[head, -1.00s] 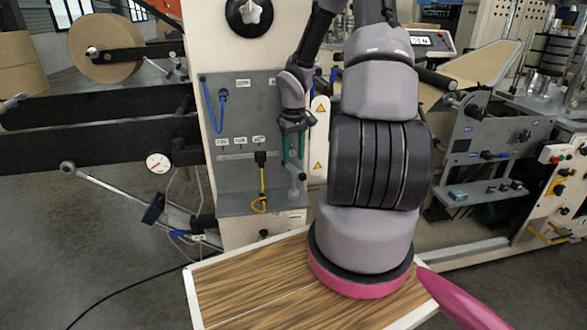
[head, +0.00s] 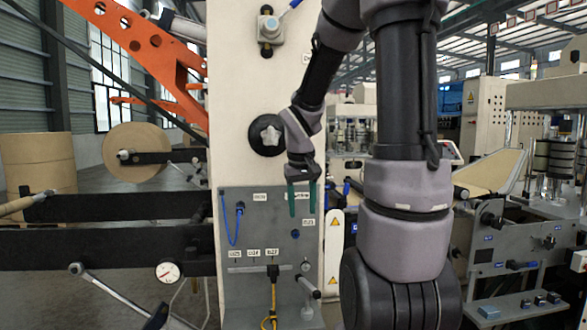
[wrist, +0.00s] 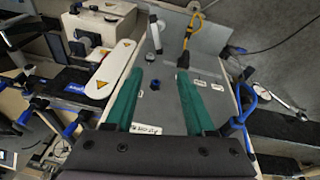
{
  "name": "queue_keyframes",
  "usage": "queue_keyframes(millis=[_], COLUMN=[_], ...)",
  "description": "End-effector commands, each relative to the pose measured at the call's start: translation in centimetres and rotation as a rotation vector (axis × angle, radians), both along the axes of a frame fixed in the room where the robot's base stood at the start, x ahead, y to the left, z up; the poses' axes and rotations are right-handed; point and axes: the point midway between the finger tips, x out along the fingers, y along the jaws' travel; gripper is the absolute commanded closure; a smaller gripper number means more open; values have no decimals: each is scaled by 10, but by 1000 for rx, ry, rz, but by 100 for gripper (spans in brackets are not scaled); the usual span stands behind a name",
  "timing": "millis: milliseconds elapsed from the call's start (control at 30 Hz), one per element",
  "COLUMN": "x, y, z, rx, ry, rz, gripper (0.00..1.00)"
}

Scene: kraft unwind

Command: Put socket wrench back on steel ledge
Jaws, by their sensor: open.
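My gripper (head: 302,213) has two green fingers, spread apart with nothing between them, in front of the upper part of the grey panel. Its fingers also show in the wrist view (wrist: 158,95). What looks like the socket wrench (wrist: 155,36), silver with a dark end, stands roughly upright below my gripper, apart from the fingers. It also shows low at the panel's right side in the head view (head: 307,289). The grey steel ledge (wrist: 187,14) is at the top of the wrist view. Whether the wrench's foot touches it is unclear.
A yellow cable with a black plug (head: 273,272) hangs left of the wrench. A blue cable (head: 236,225) loops at the panel's left. A white guard with warning stickers (head: 334,262) stands close on the right. A blue round fitting (head: 295,234) sits below my fingers.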

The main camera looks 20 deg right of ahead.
Motion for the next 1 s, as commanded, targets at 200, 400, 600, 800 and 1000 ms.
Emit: queue_keyframes(millis=[200,400,600,800,1000], x=[-55,-104,-130,-133,-132], y=[40,69,82,84,83], z=[73,112,128,129,129], rx=[108,274,379,393,391], ry=[-191,-325,-382,-388,-387], rz=[-87,-126,-135,-136,-135], gripper=[45,45,45,45,45])
